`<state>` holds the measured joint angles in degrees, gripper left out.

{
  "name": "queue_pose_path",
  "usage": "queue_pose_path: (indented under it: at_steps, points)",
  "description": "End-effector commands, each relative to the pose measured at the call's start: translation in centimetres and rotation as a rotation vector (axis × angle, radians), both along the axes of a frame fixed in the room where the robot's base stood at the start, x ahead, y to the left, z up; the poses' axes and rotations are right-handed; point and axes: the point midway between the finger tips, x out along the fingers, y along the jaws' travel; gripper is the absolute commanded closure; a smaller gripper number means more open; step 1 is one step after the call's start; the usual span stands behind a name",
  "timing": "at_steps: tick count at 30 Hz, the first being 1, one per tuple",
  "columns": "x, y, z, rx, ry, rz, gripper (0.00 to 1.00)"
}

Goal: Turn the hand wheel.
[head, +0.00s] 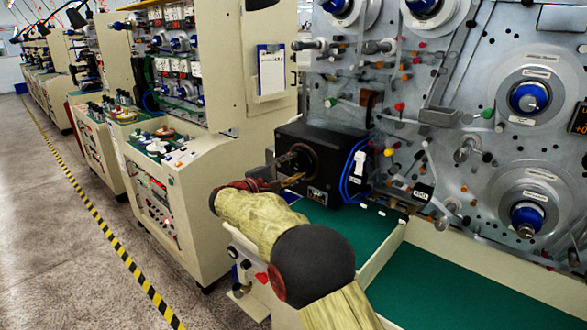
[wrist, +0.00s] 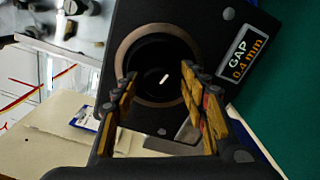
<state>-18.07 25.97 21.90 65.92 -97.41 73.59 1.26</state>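A black box (head: 335,150) stands on the green top of the nearest machine. On its front is a round dark wheel with a bronze-coloured ring (wrist: 125,50) around it and a small white mark on its dark face; I take this as the hand wheel (wrist: 152,85). My gripper (head: 289,170) points at this face from the front left. In the wrist view my gripper (wrist: 160,78) is open, with one padded finger towards each side of the dark face and nothing between them. I cannot tell whether the fingertips touch the wheel. The fingers hide parts of the lower ring.
A label reading GAP 0.4 mm (wrist: 243,53) is beside the wheel. Blue cables (head: 348,180) hang on the box's right side. A metal panel with several spindles (head: 528,97) rises behind. A cream cabinet (head: 165,195) stands left, and the floor beyond the striped tape (head: 110,244) is clear.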

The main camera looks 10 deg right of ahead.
Motion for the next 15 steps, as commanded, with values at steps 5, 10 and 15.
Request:
queue_pose_path:
  at_steps: [5,10,15]
  points:
    - [0.0,0.0,0.0,0.000,0.000,-0.001,0.51]
    - [0.0,0.0,0.1,0.000,0.000,-0.001,0.51]
    - [-0.7,1.1,0.1,0.000,0.000,0.001,0.51]
